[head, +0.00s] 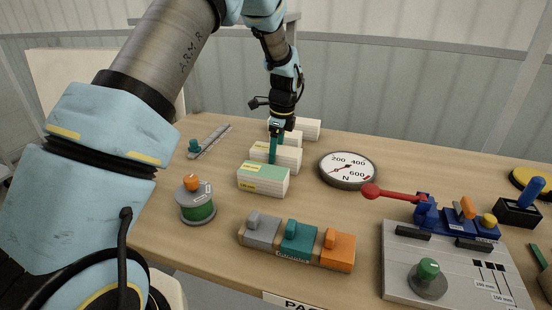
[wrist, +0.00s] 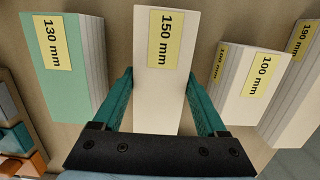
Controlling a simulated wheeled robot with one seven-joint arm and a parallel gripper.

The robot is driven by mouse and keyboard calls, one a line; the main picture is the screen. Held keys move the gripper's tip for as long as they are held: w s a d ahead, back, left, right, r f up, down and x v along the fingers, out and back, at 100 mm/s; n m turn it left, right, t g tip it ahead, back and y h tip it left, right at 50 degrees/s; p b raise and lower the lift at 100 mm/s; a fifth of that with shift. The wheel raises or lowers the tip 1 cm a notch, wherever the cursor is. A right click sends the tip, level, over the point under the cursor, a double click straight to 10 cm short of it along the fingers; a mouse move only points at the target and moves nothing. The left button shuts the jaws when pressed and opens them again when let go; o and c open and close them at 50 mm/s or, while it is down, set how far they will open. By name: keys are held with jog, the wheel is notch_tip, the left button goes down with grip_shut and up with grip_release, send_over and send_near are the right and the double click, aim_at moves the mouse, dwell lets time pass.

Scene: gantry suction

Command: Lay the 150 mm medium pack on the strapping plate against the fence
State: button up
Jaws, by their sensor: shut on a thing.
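The 150 mm pack (wrist: 163,80), a white block with a yellow label, lies between the teal fingers of my gripper (wrist: 160,90) in the wrist view. The fingers are shut on its two long sides. In the head view the pack (head: 288,158) is in the row of packs, partly covered by my gripper (head: 273,152); I cannot tell whether it is lifted. The grey plate (head: 385,275) at the lower right, with dark bars (head: 412,233) along its far side and mm labels, appears to be the strapping plate.
The green-topped 130 mm pack (wrist: 70,65) and the white 100 mm pack (wrist: 245,75) flank the held pack closely. The 190 mm pack (wrist: 295,90) is beyond. A round gauge (head: 347,170), a red-handled lever (head: 395,193) and a coloured block row (head: 297,243) stand toward the plate.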

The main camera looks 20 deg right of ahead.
grip_shut()
jog(key=shift+r, duration=0.1)
dwell(0.3)
